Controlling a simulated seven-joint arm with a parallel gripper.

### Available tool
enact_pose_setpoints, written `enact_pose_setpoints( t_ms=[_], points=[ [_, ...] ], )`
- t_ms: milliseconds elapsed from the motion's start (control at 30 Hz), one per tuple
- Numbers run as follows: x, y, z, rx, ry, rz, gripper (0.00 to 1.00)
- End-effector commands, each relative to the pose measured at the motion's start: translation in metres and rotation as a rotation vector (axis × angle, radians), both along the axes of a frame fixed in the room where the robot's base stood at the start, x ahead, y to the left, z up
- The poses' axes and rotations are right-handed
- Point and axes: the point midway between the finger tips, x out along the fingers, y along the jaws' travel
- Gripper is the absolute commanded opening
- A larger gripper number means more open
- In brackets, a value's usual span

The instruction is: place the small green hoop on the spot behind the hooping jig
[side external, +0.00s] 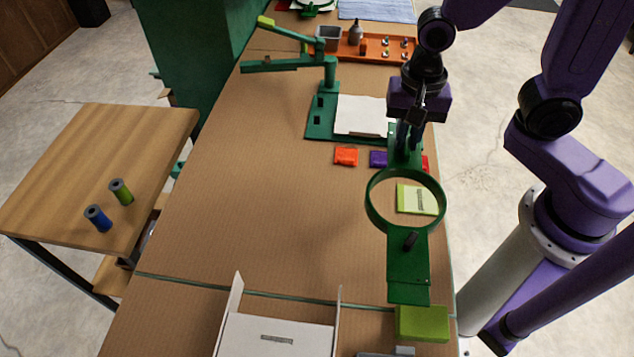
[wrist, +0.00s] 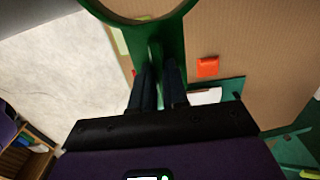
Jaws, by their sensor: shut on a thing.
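The green hoop (side external: 368,202) is an open ring with a green bracket (side external: 408,268) and black knob on its near side. My gripper (side external: 408,138) is shut on the hoop's green far-end piece, and the ring appears above the table. In the wrist view the green piece (wrist: 172,38) runs between the fingers (wrist: 160,68), with part of the ring at the top. The hooping jig appears to be the green base (side external: 320,112) with a white sheet (side external: 360,115), a post and a sideways arm (side external: 285,64). The spot behind it is not distinguishable.
Orange (side external: 346,156) and purple (side external: 378,159) pieces lie near the jig; a labelled yellow-green pad (side external: 417,199) shows through the ring. An orange tray (side external: 375,47) stands farther back. A white tray (side external: 275,337) and lime block (side external: 423,323) are in front. The table's middle is clear.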

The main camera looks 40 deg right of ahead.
Motion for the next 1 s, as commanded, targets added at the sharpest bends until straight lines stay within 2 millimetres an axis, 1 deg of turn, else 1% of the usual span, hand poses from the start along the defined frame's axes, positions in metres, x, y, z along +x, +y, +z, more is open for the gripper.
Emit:
enact_pose_setpoints(
  t_ms=[300,567,767,1000],
  points=[
    [0.012,0.004,-0.005,-0.001,0.001,-0.001,0.00],
    [0.018,0.007,-0.009,-0.001,0.001,0.000,0.00],
    [0.040,0.014,-0.020,-0.001,0.003,0.000,0.00],
    [0.073,0.027,-0.036,-0.001,0.002,0.002,0.00]
  ],
)
